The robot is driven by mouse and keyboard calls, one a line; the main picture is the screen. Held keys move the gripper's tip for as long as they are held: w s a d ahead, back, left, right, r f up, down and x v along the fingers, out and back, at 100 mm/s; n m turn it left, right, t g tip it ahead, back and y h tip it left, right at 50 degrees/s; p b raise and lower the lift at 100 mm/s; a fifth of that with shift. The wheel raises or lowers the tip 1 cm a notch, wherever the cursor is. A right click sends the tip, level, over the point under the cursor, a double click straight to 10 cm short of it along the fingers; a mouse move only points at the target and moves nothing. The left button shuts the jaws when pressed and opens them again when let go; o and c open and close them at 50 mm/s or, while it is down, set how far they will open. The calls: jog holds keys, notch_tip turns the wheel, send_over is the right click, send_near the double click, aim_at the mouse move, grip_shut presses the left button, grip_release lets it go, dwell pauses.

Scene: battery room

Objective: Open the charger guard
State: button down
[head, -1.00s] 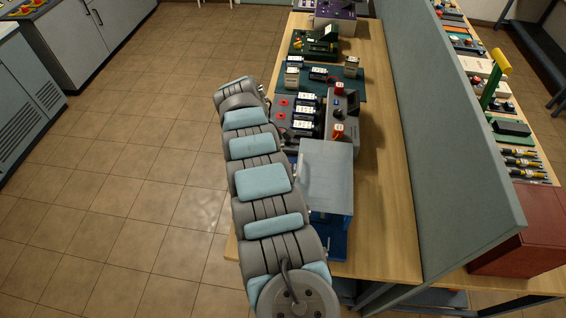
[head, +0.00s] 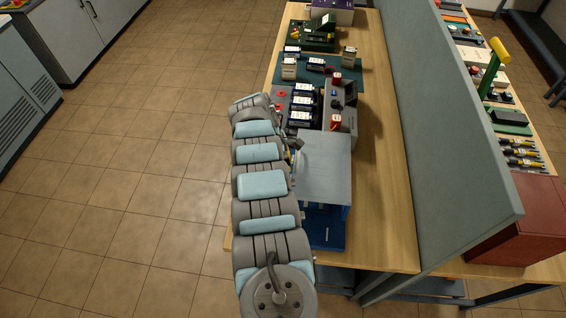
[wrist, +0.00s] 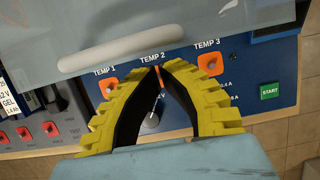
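The charger guard (head: 322,165) is a pale, see-through panel over the near blue charger. It looks lowered. In the wrist view the guard (wrist: 230,20) crosses the top, with a thick pale handle bar (wrist: 120,40) along its lower edge. My gripper (wrist: 160,66) has yellow fingers with black inner faces. Its tips are nearly together, just below the handle's right part, with no handle between them. An orange switch on the blue charger panel (wrist: 222,95) shows behind the narrow gap. In the head view my arm hides most of the gripper.
TEMP 1 (wrist: 108,82) and TEMP 3 (wrist: 210,63) switches flank the fingers, with a green START button (wrist: 270,91) to the right. A grey charger unit with batteries (head: 303,105) stands behind the guard. A tall divider (head: 440,120) bounds the wooden bench at right. Open floor lies left.

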jog(key=shift+s+d+r+p, duration=0.1)
jog(key=shift+d+r+p, duration=0.35)
jog(key=shift+r, duration=0.1)
jog(key=shift+d+r+p, duration=0.3)
jog(key=shift+r+p, duration=0.1)
jog(key=shift+r, duration=0.15)
jog(key=shift+r, duration=0.1)
